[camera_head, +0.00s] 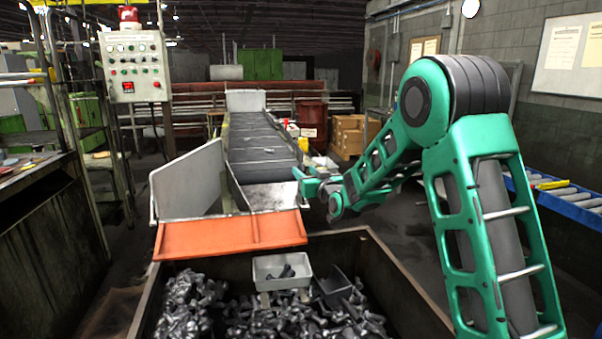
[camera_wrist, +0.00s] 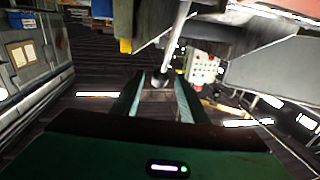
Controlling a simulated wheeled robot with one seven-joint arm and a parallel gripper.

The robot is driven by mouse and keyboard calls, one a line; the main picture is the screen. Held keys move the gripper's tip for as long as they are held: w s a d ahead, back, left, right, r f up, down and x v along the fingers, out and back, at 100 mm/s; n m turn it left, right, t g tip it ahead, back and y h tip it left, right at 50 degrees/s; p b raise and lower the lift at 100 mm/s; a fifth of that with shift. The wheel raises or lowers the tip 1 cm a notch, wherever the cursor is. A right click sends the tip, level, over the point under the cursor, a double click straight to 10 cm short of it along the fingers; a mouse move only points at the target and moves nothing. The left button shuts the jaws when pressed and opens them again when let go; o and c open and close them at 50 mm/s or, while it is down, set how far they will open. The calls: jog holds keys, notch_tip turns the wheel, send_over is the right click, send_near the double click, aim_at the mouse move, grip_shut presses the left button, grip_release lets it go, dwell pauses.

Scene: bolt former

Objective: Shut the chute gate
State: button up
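The chute (camera_head: 262,150) is a dark sloping bed with pale metal sides. A broad orange plate (camera_head: 230,235) crosses its lower end, above the bin; I take it as the gate, though this is not certain. My gripper (camera_head: 300,180) is at the chute's right side, apart from the orange plate. In the wrist view my gripper (camera_wrist: 160,82) has its two green fingers spread. A grey metal rod (camera_wrist: 178,35) with a dark knob (camera_wrist: 160,79) reaches down between the fingertips. There seems to be a gap on each side of the knob; contact is unclear.
A dark bin (camera_head: 400,285) of loose bolts stands below the chute, with a pale tray (camera_head: 282,270) in it. A control box (camera_head: 135,65) stands at the left. Cardboard boxes (camera_head: 352,135) are behind my arm. A blue roller conveyor (camera_head: 575,200) is at the right.

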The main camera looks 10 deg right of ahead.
aim_at(303, 170)
jog(key=shift+w+a, duration=0.15)
jog(key=shift+w, duration=0.75)
jog(key=shift+w+a, duration=0.15)
jog(key=shift+w, duration=0.7)
grip_shut()
